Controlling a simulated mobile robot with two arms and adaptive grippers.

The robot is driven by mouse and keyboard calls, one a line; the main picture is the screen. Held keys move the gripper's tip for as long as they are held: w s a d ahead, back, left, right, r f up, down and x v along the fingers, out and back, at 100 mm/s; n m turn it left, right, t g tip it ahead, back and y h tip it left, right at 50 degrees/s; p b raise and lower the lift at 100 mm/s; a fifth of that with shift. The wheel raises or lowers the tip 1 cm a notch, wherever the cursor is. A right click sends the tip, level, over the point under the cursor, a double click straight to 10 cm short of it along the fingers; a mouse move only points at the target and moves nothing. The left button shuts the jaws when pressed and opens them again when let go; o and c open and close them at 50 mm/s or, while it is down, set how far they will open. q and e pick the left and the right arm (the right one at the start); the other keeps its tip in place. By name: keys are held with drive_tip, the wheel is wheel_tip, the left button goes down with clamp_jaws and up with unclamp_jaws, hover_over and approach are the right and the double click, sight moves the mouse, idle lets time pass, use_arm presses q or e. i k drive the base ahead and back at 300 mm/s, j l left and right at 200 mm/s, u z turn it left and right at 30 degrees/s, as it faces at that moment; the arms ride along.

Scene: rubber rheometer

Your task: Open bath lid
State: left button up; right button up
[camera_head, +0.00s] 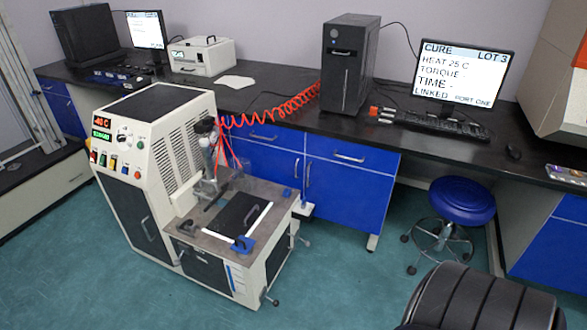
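The cream machine (155,125) stands on the floor at the left, with a red and a green readout on its slanted panel. Its low front section has a grey-brown top (265,187). A flat black panel, which looks like the bath lid (238,212), lies on this top with a white strip along its right edge. A blue piece (243,245) sits at its near corner. A dark curved handle-like part (188,229) is at the near left of the top. The lid appears to lie flat. Neither of my grippers is in view.
A dark bench (270,95) with blue cabinets runs behind the machine. A red coiled hose (270,110) spans from the machine to the bench. A blue stool (460,200) and a black ribbed object (480,300) stand at the right. Floor between machine and stool is clear.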

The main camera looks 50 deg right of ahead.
sight(236, 218)
drive_tip(key=z, duration=1)
drive_tip(key=i+j+u, duration=0.15)
drive_tip(key=i, duration=0.7)
